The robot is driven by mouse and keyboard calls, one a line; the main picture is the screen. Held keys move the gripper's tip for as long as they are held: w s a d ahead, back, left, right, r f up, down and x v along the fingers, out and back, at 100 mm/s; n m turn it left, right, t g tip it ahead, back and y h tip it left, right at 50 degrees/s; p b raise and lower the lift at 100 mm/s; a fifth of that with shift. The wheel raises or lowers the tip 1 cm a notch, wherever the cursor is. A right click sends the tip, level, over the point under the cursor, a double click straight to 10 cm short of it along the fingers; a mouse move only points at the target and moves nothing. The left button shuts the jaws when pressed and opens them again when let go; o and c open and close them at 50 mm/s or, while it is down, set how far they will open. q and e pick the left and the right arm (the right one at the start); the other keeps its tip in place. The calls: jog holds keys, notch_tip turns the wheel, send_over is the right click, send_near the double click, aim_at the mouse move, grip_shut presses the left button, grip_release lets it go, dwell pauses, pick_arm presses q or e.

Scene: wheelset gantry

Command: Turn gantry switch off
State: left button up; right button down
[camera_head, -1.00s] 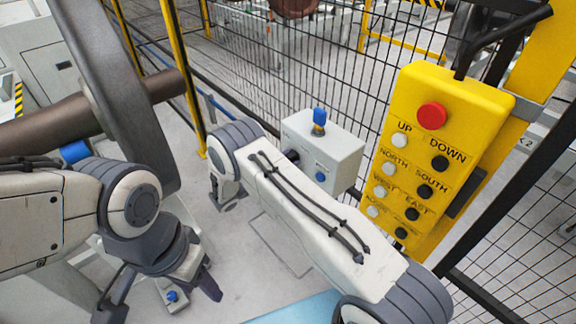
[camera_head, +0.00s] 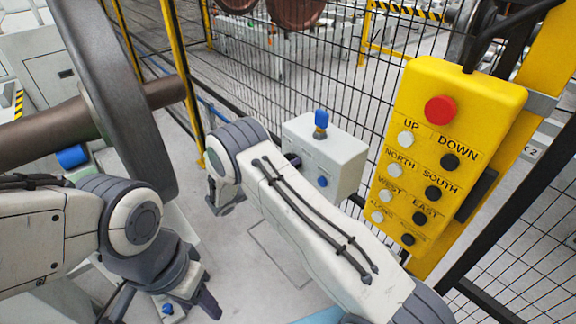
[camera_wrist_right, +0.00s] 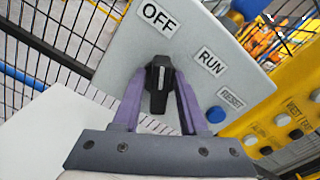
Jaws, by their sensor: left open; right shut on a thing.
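The gantry switch is a black knob (camera_wrist_right: 160,88) on the face of a light grey box (camera_head: 340,172). In the right wrist view its white mark points up the picture, towards the OFF label (camera_wrist_right: 157,14) and away from the RUN label (camera_wrist_right: 210,62). My right gripper (camera_wrist_right: 158,78) has its purple fingers shut on the knob, one on each side. In the head view the knob is largely hidden by my right gripper (camera_head: 292,160) at the box's left side. My left gripper (camera_head: 167,304) is open and empty, low at the left, away from the box.
The box also has a blue RESET button (camera_wrist_right: 216,114) and a blue-topped part (camera_head: 320,122) on top. A yellow pendant (camera_head: 440,150) with a red button hangs at the right. A mesh fence (camera_head: 290,70) runs behind. A large wheel and axle (camera_head: 115,100) stand at the left.

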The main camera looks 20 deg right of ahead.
jog(key=shift+n, duration=1.3)
jog(key=c, duration=0.7)
grip_release()
jog(key=b+v, duration=0.3)
jog(key=v, duration=0.7)
jog(key=shift+a+b, duration=0.25)
jog(key=shift+b, duration=0.1)
